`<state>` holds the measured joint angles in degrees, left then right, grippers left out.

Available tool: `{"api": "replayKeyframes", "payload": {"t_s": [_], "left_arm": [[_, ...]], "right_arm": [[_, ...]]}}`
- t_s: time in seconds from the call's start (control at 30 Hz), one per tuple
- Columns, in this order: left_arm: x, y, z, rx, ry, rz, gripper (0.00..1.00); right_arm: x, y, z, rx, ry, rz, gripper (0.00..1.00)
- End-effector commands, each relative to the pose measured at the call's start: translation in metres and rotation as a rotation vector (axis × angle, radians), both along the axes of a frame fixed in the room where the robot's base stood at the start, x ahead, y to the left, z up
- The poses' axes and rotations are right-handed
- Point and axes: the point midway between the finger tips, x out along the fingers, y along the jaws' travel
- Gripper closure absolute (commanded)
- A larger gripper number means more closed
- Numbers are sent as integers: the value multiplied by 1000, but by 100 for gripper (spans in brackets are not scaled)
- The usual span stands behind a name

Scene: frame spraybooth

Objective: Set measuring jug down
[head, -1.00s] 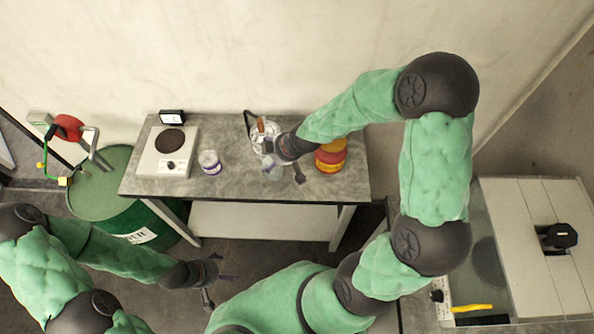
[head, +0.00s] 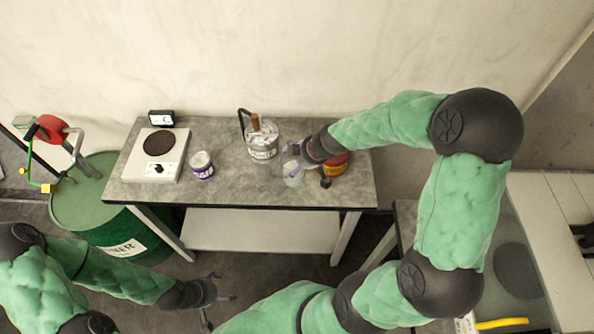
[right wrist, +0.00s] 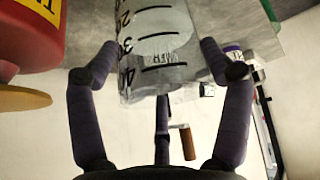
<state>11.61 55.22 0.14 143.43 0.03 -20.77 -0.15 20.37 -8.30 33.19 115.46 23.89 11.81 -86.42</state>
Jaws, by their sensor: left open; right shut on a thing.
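The measuring jug (head: 293,173) is clear, and in the right wrist view its side (right wrist: 155,50) carries black marks and numbers. My right gripper (head: 300,162) is shut on it, with fingers on both sides of the jug in the right wrist view (right wrist: 163,62). The jug is over the front right part of the grey workbench (head: 225,188); I cannot tell whether its base touches the top. My left gripper (head: 215,290) is open and empty, low in front of the workbench.
A red and yellow container (head: 336,167) stands close right of the jug, partly hidden by my right gripper. A purple-white tub (head: 202,166) and hotplate (head: 155,155) are further left. Bare bench lies between tub and jug.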

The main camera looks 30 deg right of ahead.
Motion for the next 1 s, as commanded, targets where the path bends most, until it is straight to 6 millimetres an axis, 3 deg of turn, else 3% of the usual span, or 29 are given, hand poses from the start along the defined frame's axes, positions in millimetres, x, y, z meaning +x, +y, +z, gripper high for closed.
{"api": "replayKeyframes", "payload": {"t_s": [0.27, 0.67, 0.7, 0.73, 1.0], "left_arm": [[0, 0, -21, 0, 0, 0, 18], [0, 0, -23, 0, 0, 0, 18], [0, 0, -22, 0, 0, 0, 18], [0, 0, -22, 0, 0, 0, 18], [0, 0, -21, 0, 0, 0, 18]], "right_arm": [[-1, -6, -36, 1, 1, 0, 63], [-1, -6, -39, 0, -1, 0, 63], [-1, -6, -39, 1, 1, 1, 9], [-1, -6, -39, 1, 1, 1, 1], [-1, -6, -39, 1, 1, 1, 0]]}}
